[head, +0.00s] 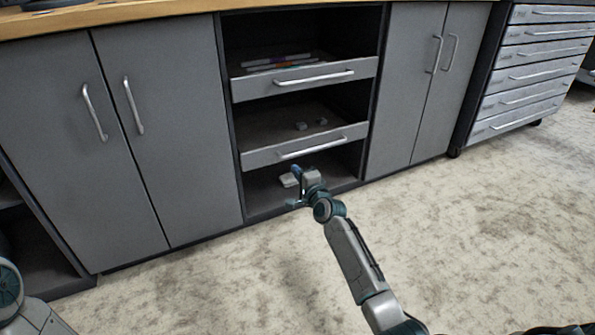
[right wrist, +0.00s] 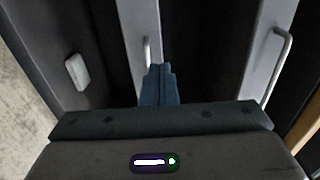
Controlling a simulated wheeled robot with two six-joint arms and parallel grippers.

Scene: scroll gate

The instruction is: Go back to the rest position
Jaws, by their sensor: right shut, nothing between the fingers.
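My right gripper (head: 296,172) is in front of the lowest compartment of the grey cabinet. In the right wrist view its blue fingers (right wrist: 157,86) are together with nothing between them. The lower drawer (head: 260,157) and its bar handle (head: 312,146) are just above the gripper in the head view; whether they touch I cannot tell. A small pale object (head: 288,181) lies in the lowest compartment beside the gripper, and a pale block (right wrist: 77,72) shows at left in the right wrist view. My left gripper is not in view; only part of the left arm shows at lower left.
The upper drawer (head: 245,88) holds several flat coloured items. Closed cabinet doors (head: 60,150) stand at left and more doors (head: 418,90) at right. A chest of drawers (head: 530,75) is at the far right. The pale floor (head: 480,210) in front is clear.

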